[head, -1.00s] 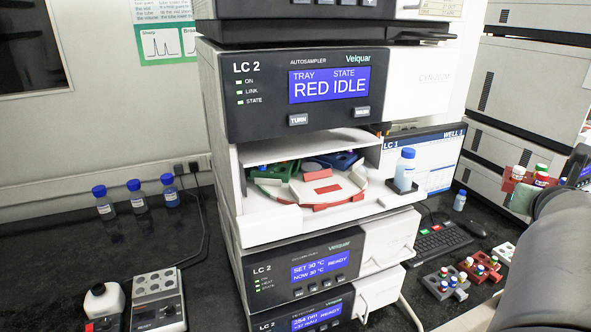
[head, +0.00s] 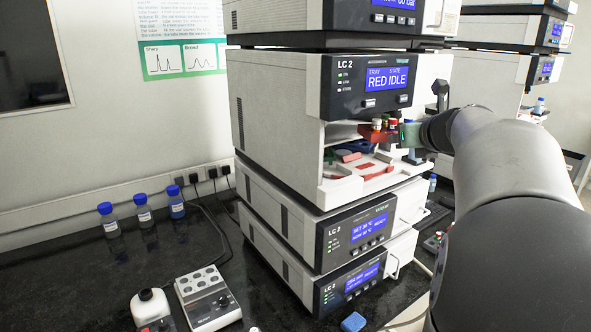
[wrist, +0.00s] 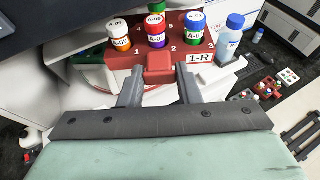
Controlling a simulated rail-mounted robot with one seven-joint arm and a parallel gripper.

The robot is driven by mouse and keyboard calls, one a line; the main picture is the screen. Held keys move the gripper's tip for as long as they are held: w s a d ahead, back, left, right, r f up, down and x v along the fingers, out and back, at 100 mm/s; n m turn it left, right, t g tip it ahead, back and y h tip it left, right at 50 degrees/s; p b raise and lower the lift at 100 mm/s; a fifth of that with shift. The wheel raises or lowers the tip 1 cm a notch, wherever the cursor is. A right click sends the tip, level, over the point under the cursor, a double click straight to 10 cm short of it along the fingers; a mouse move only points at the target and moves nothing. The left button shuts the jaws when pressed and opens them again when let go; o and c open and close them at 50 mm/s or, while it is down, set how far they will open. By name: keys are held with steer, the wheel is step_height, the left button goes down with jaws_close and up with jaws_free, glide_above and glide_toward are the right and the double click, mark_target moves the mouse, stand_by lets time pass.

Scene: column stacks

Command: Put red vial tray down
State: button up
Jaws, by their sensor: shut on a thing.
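My gripper (wrist: 159,76) is shut on the front tab of the red vial tray (wrist: 120,56). The tray carries several vials with white, red, blue and green caps and bears a "1-R" label. In the head view my gripper (head: 397,131) holds the red tray (head: 377,136) at the open bay of the LC 2 autosampler (head: 275,110), above the white carousel (head: 365,170). The carousel has an empty place with red markings. A blue tray (head: 353,147) sits farther back on it. The autosampler screen (head: 387,77) reads TRAY RED, STATE IDLE.
A blue-capped bottle (wrist: 230,38) stands to the right of the held tray in the wrist view. The bay's roof and side wall lie close around the tray. More trays (wrist: 268,88) lie on the bench at right. Several blue-capped bottles (head: 143,210) stand at left.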

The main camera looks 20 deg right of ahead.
steer(key=w+n+y, duration=0.2)
steer(key=w+y+b, duration=0.1)
steer(key=shift+w+d+r+n, duration=0.1)
steer(key=shift+d+r+n, duration=0.25)
steer(key=shift+n, duration=0.05)
steer(key=shift+w+r+n+y+b, duration=0.1)
steer(key=shift+w+n+y+b, duration=0.3)
steer(key=shift+n+y, duration=0.55)
steer(key=shift+w+y, duration=0.15)
steer(key=shift+y, duration=0.2)
step_height(320, 180, down, 10)
steer(key=shift+r+b, duration=0.1)
steer(key=shift+b, duration=0.55)
steer(key=shift+f, duration=0.25)
steer(key=o, duration=1)
